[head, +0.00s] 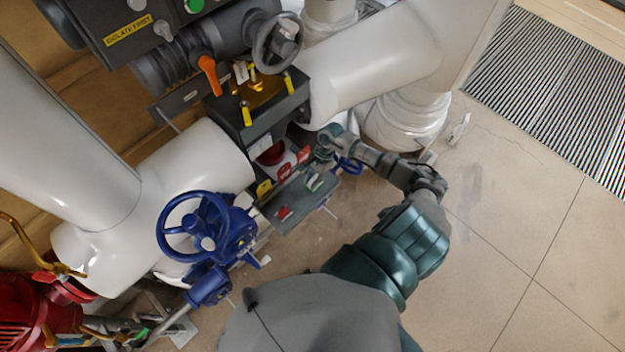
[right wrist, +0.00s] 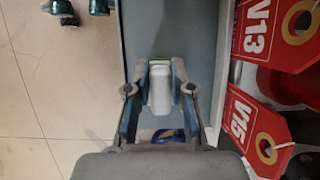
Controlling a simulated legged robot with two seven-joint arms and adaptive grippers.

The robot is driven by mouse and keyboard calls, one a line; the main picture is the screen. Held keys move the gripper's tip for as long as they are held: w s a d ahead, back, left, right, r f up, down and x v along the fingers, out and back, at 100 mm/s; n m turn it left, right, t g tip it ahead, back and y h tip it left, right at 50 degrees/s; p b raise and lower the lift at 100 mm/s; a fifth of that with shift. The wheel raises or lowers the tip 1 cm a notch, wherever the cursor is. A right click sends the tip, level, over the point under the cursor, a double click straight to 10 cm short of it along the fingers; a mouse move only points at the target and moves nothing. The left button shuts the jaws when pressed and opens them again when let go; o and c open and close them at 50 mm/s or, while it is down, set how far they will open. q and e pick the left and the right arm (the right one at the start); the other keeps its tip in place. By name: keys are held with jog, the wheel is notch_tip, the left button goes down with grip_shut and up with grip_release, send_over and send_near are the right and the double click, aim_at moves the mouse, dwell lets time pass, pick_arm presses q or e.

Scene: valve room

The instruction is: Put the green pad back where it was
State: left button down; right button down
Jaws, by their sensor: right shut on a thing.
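My right gripper (head: 322,160) reaches to the grey shelf (head: 300,205) below the valve stand. The green pad (head: 314,183) shows small in the head view at the shelf, close to the fingertips. I cannot tell whether it touches the shelf surface. My left gripper is not in view.
A red piece (head: 285,213) lies on the shelf. A blue handwheel (head: 192,228) stands left. An open-topped box with yellow-handled items (head: 247,113) is above the shelf.

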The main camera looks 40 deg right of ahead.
aim_at(315, 177)
jog(key=shift+d+f, duration=0.1)
jog(key=shift+f, duration=0.3)
jog(key=shift+d+f, duration=0.35)
jog(key=shift+d, duration=0.3)
jog(key=c, duration=1.3)
grip_release()
jog(key=shift+w+d+f, duration=0.1)
jog(key=shift+d, duration=0.25)
jog(key=shift+o, duration=1.4)
jog(key=shift+d+f, duration=0.1)
jog(key=shift+d, duration=0.2)
jog(key=shift+a, duration=0.45)
jog(key=shift+a+r, duration=0.2)
jog(key=shift+r, duration=0.15)
jog(key=b+v, duration=0.1)
jog(key=v, duration=0.5)
jog(key=shift+r, duration=0.2)
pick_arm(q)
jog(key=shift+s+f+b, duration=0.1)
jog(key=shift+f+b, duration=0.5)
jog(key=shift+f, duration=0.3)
pick_arm(e)
jog(key=shift+v, duration=2.6)
